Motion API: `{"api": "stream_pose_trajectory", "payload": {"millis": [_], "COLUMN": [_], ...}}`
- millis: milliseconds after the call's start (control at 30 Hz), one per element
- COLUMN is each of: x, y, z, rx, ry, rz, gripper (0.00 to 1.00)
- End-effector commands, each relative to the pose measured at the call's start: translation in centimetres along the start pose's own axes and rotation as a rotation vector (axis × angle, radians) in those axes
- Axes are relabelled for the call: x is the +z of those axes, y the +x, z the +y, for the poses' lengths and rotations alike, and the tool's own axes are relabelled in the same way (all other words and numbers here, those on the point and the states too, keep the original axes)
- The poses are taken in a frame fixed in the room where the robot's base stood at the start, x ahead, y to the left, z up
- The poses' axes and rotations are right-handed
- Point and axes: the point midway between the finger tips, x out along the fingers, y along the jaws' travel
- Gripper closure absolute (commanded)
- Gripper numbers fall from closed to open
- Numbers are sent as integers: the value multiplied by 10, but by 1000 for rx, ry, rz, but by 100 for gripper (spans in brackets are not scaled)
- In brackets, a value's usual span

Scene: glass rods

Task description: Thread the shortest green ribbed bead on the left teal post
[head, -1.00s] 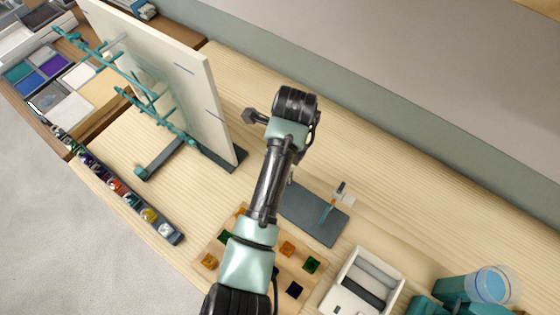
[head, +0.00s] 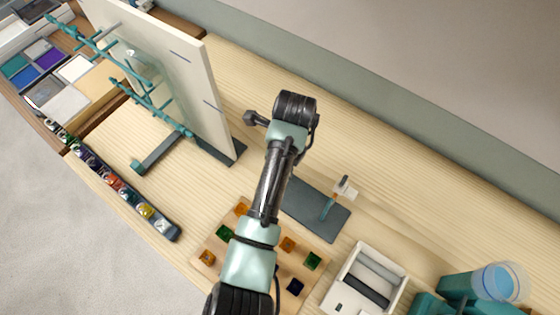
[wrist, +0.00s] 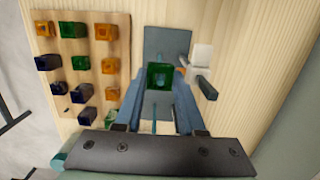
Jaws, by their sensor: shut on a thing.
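My gripper (wrist: 160,78) is shut on a green ribbed bead (wrist: 160,75), square with a dark hole, in the wrist view. The bead appears over the grey base plate (wrist: 168,40). The plate also shows in the head view (head: 318,222), where one slim teal post (head: 327,210) stands near its right end. A thin teal strip shows between my fingers; I cannot tell whether it is the left post, or whether the bead is around it. My arm hides the gripper, the bead and the plate's left part in the head view.
A wooden board (head: 231,265) holds several green, orange and blue beads, left of the plate in the wrist view. A white block (head: 343,190) is beside the post top. A white open box (head: 393,302) stands right, a tall cream panel (head: 195,80) left.

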Motion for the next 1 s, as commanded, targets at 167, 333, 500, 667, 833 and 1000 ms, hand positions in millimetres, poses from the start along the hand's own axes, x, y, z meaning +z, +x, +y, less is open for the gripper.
{"api": "stream_pose_trajectory", "payload": {"millis": [167,333,500,667,833,1000], "x": [-1,-2,-3,-4,-5,-5], "y": [9,16,22,29,36,41], "z": [0,0,0,0,0,0], "rx": [0,0,0,0,0,-1], "ry": [0,0,0,0,0,1], "rz": [0,0,0,1,1,0], "gripper": [100,100,100,100,100,100]}}
